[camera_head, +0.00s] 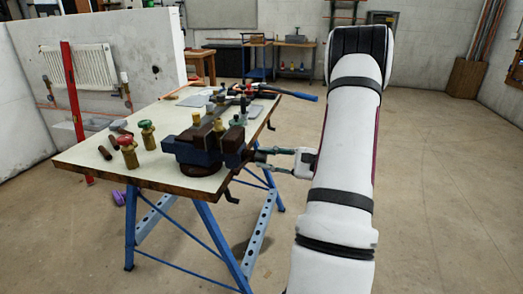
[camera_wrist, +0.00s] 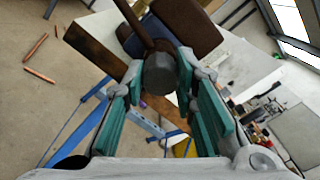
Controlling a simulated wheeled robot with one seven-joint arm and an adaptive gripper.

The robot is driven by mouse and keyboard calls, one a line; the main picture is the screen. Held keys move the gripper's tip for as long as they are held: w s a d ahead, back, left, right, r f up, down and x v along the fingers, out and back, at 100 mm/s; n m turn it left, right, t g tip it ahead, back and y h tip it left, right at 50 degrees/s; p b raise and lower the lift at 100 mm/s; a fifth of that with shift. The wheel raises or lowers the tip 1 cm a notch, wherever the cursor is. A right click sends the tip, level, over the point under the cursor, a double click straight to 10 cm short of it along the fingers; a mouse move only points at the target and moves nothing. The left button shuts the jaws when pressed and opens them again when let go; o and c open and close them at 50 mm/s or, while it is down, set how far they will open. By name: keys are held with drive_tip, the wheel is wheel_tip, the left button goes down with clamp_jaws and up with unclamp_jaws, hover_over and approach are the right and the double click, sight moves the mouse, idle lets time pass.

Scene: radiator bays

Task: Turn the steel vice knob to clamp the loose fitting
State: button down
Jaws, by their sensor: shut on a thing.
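A dark blue and brown vice (camera_head: 192,153) stands at the front right edge of the workbench. In the wrist view its body (camera_wrist: 188,28) is at the top. The grey steel vice knob (camera_wrist: 160,73) sits on the vice's near end, with a bar running up from it. My gripper (camera_wrist: 162,72) is shut on the knob, one green-padded finger on each side. In the head view my gripper (camera_head: 264,155) reaches the vice from the right. A small brass fitting (camera_head: 218,126) shows at the top of the vice; whether the jaws touch it cannot be told.
The workbench (camera_head: 85,158) has blue trestle legs. Two brass valves with red (camera_head: 128,152) and green (camera_head: 147,135) handles stand left of the vice, near short copper pieces (camera_head: 105,152). Tools lie behind it. Floor right of the bench is clear.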

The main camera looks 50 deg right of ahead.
drive_tip(key=m+p, duration=0.4)
drive_tip(key=m, duration=0.1)
drive_tip(key=shift+s+d+f+m, duration=0.1)
drive_tip(key=shift+s+d+m, duration=0.1)
drive_tip(key=shift+m, duration=0.1)
drive_tip(key=c, duration=1.5)
unclamp_jaws()
drive_tip(key=shift+w+a, duration=0.1)
